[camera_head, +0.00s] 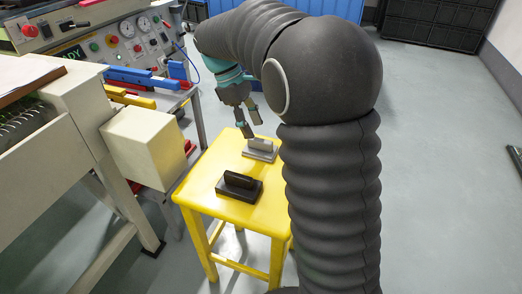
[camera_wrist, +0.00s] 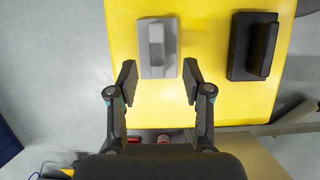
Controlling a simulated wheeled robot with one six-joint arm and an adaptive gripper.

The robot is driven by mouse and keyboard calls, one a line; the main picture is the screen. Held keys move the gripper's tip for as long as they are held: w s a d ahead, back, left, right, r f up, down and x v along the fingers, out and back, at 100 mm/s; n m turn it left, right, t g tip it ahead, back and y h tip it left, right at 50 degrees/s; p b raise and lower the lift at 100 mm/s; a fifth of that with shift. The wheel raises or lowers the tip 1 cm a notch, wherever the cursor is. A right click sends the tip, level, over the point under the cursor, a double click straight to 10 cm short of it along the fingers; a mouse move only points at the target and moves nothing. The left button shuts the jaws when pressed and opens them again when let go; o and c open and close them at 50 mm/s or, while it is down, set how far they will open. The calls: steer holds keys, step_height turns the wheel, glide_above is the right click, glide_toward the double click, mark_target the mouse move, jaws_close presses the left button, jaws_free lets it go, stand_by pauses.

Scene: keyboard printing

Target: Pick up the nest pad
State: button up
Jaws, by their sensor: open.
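Two pads, each a flat block with a raised bar handle, sit apart on a yellow stool (camera_head: 215,165). The grey pad (camera_head: 260,154) is at the back, and the black pad (camera_head: 239,190) is nearer the front. The frames do not show which is called the nest pad. My gripper (camera_head: 251,126) is open and empty above the stool, close to the grey pad. In the wrist view the fingertips (camera_wrist: 160,80) are spread on either side of the lower end of the grey pad (camera_wrist: 157,52). The black pad (camera_wrist: 252,50) lies to the right, outside the fingers.
A cream machine (camera_head: 150,145) stands left of the stool. Behind it is a control panel (camera_head: 110,40) with gauges and buttons, with blue and yellow bars (camera_head: 130,98) below. Dark crates (camera_head: 440,22) stand at the back right. The grey floor (camera_head: 440,160) on the right is mostly clear.

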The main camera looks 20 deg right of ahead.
mark_target(260, 140)
steer(key=shift+b+x, duration=0.6)
steer(key=shift+x, duration=2.25)
steer(key=shift+w+d, duration=0.1)
steer(key=shift+d, duration=0.05)
steer(key=shift+c, duration=0.3)
jaws_close()
